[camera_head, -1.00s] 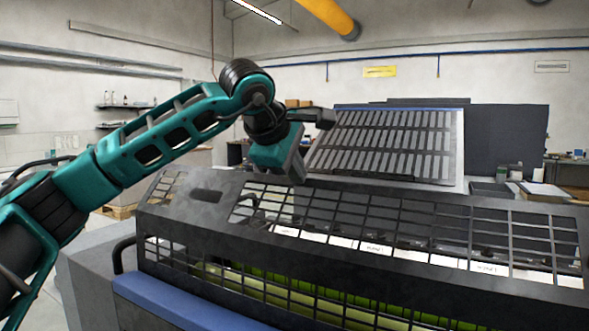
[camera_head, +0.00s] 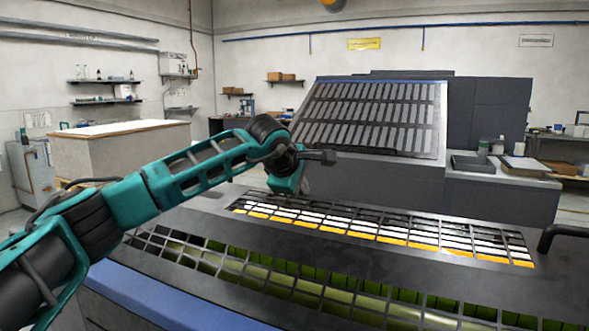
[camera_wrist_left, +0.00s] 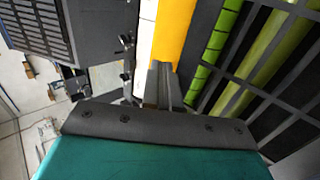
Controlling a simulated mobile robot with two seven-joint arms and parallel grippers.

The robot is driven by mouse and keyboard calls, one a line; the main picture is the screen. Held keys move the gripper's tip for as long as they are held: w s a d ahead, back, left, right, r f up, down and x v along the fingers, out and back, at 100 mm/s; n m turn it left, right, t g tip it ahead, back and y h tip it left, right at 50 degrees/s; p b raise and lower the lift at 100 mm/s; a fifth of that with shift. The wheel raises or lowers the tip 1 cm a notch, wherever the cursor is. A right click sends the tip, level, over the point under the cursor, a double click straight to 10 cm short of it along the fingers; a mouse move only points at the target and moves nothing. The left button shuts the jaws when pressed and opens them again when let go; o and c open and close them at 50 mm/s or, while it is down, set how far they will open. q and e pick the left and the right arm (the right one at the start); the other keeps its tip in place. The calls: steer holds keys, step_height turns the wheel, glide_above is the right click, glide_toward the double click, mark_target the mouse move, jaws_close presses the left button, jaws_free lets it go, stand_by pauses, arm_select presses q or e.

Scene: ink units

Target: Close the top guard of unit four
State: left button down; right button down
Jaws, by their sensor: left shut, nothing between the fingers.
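The top guard (camera_head: 375,222) is a dark panel with a grid of slots across the machine. White and yellow strips show through its slots, and it looks fairly flat. I cannot tell whether it is fully seated, and no unit number is readable. My left gripper (camera_head: 290,184) points down at the guard's far left part. Its fingertips are hidden in the head view. In the left wrist view the fingers (camera_wrist_left: 166,84) are shut and empty beside a yellow strip (camera_wrist_left: 173,30). I cannot tell whether they touch the guard. My right gripper is out of view.
A lower grid (camera_head: 290,284) with green rollers behind it faces me, above a blue front step (camera_head: 165,298). A black handle (camera_head: 562,236) rises at the right. A tall slatted cover (camera_head: 370,118) stands behind. A pale crate (camera_head: 120,150) stands at the far left.

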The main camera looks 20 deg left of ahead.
mark_target(290, 204)
arm_select(q)
steer(key=shift+g, duration=0.8)
steer(key=w+f, duration=0.1)
steer(key=f, duration=0.2)
steer(key=w+f, duration=0.1)
steer(key=f, duration=0.3)
steer(key=w+f+b, duration=0.1)
steer(key=f, duration=0.3)
steer(key=shift+w, duration=0.25)
steer(key=shift+w+f+b, duration=0.1)
steer(key=shift+f+b, duration=0.2)
steer(key=shift+f, duration=0.75)
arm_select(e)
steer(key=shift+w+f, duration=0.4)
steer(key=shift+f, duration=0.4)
arm_select(q)
steer(key=v, duration=1.3)
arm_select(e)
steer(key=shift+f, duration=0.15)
